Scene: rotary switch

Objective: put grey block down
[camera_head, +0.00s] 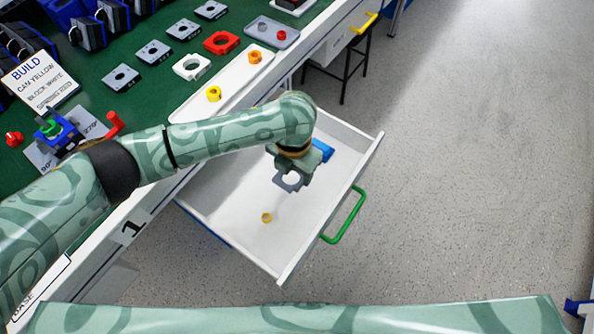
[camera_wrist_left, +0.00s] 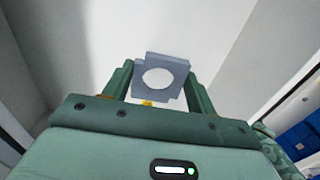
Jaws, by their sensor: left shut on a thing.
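My left gripper (camera_head: 291,172) is over the open white drawer (camera_head: 237,220). It is shut on a grey block (camera_head: 279,179), a flat plate with a large round hole. In the left wrist view the grey block (camera_wrist_left: 183,70) sits between the two fingers of the gripper (camera_wrist_left: 160,80), with the pale drawer floor behind it. The block appears to be above the floor; the exact gap is hard to tell. My right gripper is not in view.
A blue part (camera_head: 322,150) is in the drawer behind my gripper. The drawer has a green handle (camera_head: 345,215). Several grey plates, a red block (camera_head: 221,42) and a white block (camera_head: 191,66) stand on the green bench top.

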